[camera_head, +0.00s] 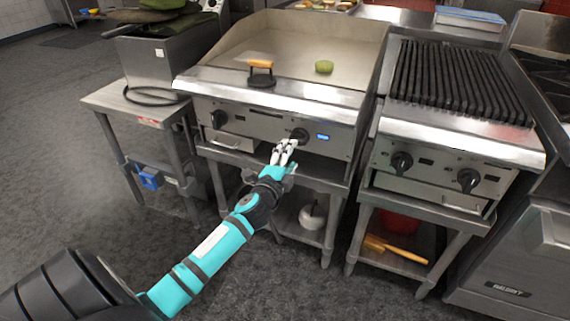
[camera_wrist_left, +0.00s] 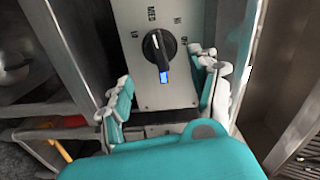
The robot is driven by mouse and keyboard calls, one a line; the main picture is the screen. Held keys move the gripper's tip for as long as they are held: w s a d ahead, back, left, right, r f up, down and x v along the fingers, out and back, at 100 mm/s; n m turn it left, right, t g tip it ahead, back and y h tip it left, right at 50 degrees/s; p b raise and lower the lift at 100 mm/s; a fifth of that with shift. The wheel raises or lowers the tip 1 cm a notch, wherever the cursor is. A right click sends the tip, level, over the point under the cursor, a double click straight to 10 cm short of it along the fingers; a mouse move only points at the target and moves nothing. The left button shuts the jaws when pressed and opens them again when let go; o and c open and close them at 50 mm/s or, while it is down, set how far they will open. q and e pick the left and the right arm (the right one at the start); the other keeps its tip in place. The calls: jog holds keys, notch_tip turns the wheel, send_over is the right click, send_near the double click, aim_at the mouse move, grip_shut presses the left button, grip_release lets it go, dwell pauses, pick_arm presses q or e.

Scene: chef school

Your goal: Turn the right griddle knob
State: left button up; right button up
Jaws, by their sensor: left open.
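The griddle (camera_head: 300,45) has a steel front panel with a black knob on the left and the right griddle knob (camera_head: 300,135) near the panel's right end. A small blue-lit display (camera_head: 323,137) sits beside this knob. My left gripper (camera_head: 286,148) is at the right knob, its fingertips just below and over its lower edge. In the left wrist view the round black knob (camera_wrist_left: 158,45), with a white line on its grip, lies between and beyond the two open fingers. The fingers look apart from it, and nothing is held. My right gripper is not in view.
A press with a wooden handle (camera_head: 260,70) and a green item (camera_head: 324,67) lie on the griddle top. A char grill (camera_head: 460,80) with two knobs stands to the right.

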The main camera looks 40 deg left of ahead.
pick_arm(q)
jog(key=shift+v, duration=1.8)
